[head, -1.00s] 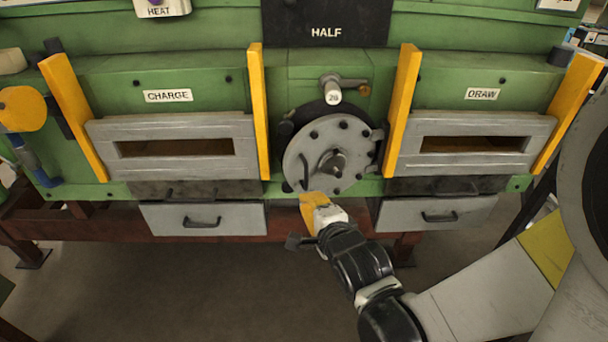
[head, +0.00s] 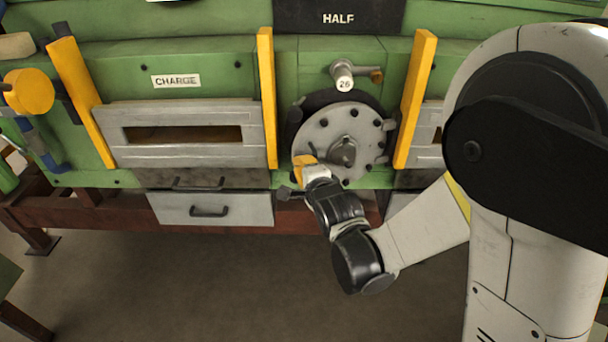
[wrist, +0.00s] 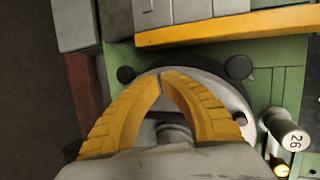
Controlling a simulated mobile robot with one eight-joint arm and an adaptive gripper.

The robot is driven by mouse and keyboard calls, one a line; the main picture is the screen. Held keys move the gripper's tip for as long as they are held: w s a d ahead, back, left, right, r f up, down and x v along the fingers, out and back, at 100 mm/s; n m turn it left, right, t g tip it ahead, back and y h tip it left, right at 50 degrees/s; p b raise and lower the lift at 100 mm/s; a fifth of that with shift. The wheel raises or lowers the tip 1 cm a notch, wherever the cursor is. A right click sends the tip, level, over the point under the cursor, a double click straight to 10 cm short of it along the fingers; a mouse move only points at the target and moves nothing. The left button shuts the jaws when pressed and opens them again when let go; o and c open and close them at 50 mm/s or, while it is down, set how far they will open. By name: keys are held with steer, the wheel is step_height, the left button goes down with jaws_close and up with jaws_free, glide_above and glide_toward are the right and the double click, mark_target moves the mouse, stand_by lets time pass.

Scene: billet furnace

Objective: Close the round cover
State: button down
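The round cover (head: 322,128) is a grey bolted disc with a central hub, in front of a dark round ring (head: 318,99) on the green furnace front. It stands a little off the ring, with a dark gap at its upper left, and looks slightly ajar; its hinge side is at the right. My gripper (head: 304,162) is at the cover's lower left edge. In the wrist view its yellow fingers (wrist: 161,74) meet at the tips over the cover's pale rim (wrist: 208,76). Nothing shows between the tips. The cover's small side handle is hidden; contact cannot be told.
A lever with a "26" tag (head: 344,84) sits just above the cover. Yellow uprights (head: 267,100) and (head: 415,100) flank it. The CHARGE door (head: 180,154) and a drawer (head: 240,209) are at left. My arm hides the right side. Floor in front is clear.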

steer(key=shift+w, duration=0.1)
steer(key=w, duration=0.3)
steer(key=w+a, duration=0.1)
steer(key=w, duration=0.2)
steer(key=w+a, duration=0.1)
steer(key=w, duration=0.2)
steer(key=shift+w+r, duration=0.1)
steer(key=shift+w, duration=0.15)
